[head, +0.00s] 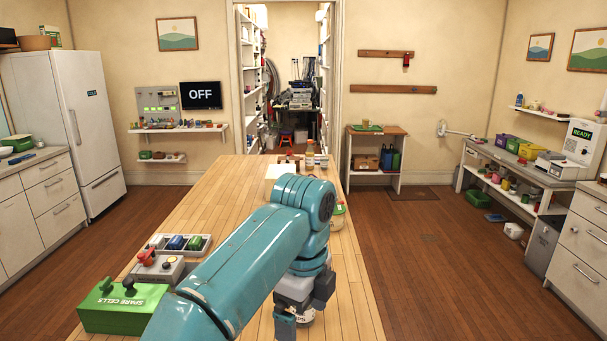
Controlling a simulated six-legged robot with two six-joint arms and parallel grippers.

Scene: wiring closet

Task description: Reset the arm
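One teal arm of mine comes in from the lower left of centre, bends over the wooden table and points down. Its gripper (304,308), which I take as my left, has dark fingers set apart at the bottom of the view. A pale labelled container (306,319) shows partly behind and between the fingers. I cannot tell whether the fingers touch it. My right gripper is not in view.
On the table (213,205) are a green SPARE CELLS box (112,312), a grey box with a red knob (158,270), a tray of coloured blocks (204,251) and small bottles (310,156). A screen (200,95) reads OFF; a machine (580,138) reads READY.

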